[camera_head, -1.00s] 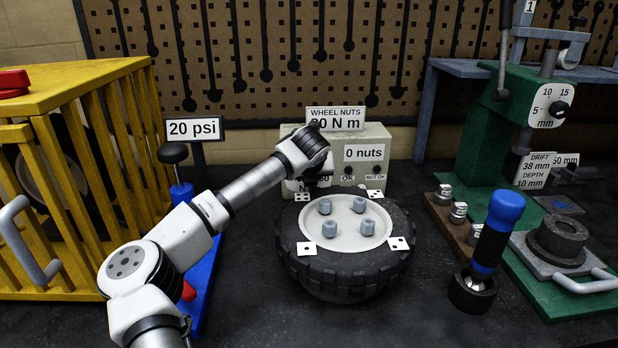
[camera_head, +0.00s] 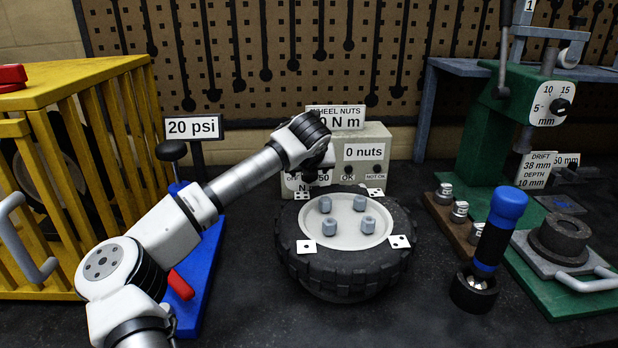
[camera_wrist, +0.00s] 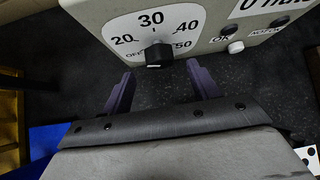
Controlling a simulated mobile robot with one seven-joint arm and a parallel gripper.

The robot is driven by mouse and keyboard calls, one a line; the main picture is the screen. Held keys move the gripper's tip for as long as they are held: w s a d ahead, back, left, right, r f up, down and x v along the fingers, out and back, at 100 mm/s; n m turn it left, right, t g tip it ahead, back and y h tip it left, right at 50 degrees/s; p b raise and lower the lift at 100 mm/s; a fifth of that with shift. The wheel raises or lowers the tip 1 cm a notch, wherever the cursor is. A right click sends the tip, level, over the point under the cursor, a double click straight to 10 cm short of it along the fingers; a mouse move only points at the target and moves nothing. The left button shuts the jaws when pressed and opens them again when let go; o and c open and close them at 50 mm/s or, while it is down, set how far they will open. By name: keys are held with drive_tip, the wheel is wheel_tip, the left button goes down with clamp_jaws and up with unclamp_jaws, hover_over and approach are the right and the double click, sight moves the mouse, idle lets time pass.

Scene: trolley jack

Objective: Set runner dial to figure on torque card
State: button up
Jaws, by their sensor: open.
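The runner box (camera_head: 375,140) stands behind the wheel. Its black dial knob (camera_wrist: 158,55) shows in the wrist view on a white face marked OFF, 20, 30, 40 and 50. I cannot tell for sure which mark the knob points at. The torque card (camera_head: 348,114) on top of the box reads "WHEEL NUTS" and "0 N m"; my wrist covers the leading figure. My gripper (camera_wrist: 160,78) is open and empty, with its purple fingertips just short of the dial, one to each side of the knob. In the head view my wrist hides most of the dial.
The wheel (camera_head: 345,225) with several nuts lies in front of the box. A yellow cage (camera_head: 90,100) and a "20 psi" sign (camera_head: 194,128) are at left.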

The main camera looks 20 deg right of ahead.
drive_tip(key=b+v, duration=0.2)
drive_tip(key=v, duration=0.7)
drive_tip(key=shift+s+a+r, duration=0.1)
drive_tip(key=shift+s+r, duration=0.05)
drive_tip(key=shift+s, duration=0.05)
